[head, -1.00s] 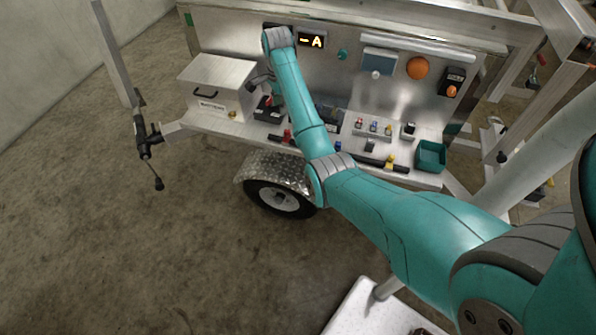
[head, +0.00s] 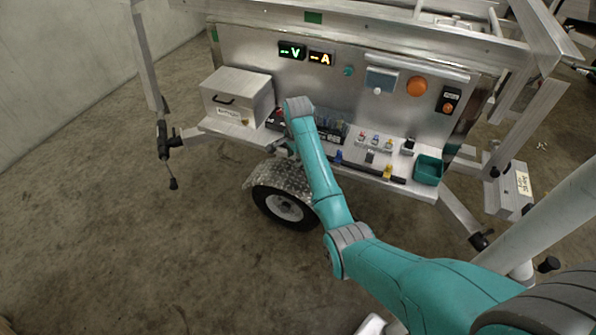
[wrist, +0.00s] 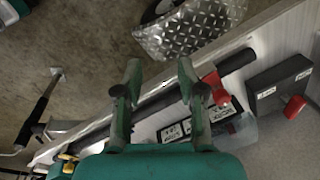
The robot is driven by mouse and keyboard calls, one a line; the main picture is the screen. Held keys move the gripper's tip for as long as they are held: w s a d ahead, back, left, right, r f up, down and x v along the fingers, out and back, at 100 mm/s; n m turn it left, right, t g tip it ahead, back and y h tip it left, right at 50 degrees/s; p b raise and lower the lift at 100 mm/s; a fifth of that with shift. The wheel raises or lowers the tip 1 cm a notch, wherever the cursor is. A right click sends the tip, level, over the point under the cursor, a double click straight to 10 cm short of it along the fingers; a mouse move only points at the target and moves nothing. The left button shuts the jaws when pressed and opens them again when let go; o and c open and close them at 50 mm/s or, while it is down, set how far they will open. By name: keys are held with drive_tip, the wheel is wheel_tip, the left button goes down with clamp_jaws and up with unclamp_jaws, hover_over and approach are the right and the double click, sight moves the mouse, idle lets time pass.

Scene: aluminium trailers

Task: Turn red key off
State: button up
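The red key (wrist: 214,86) sits on a long black rail (wrist: 238,61) along the edge of the aluminium trailer's shelf. In the wrist view it is just right of my right finger, which hides part of it. My gripper (wrist: 160,72) is open and empty, its two fingers over the rail to the left of the red key. I cannot tell whether a finger touches the key. In the head view my arm hides the gripper and the red key. A blue key (head: 338,157) and a yellow key (head: 387,171) stand on the same rail.
A black box (wrist: 269,90) with a red knob (wrist: 293,107) lies right of the red key. A tread-plate fender (wrist: 190,28) is beyond the shelf edge. In the head view, a metal box (head: 237,93) is at left and a green bin (head: 428,169) at right.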

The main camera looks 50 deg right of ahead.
drive_tip(key=shift+s+a+f+n, duration=0.3)
drive_tip(key=shift+s+a+f, duration=0.55)
drive_tip(key=shift+s+a, duration=0.05)
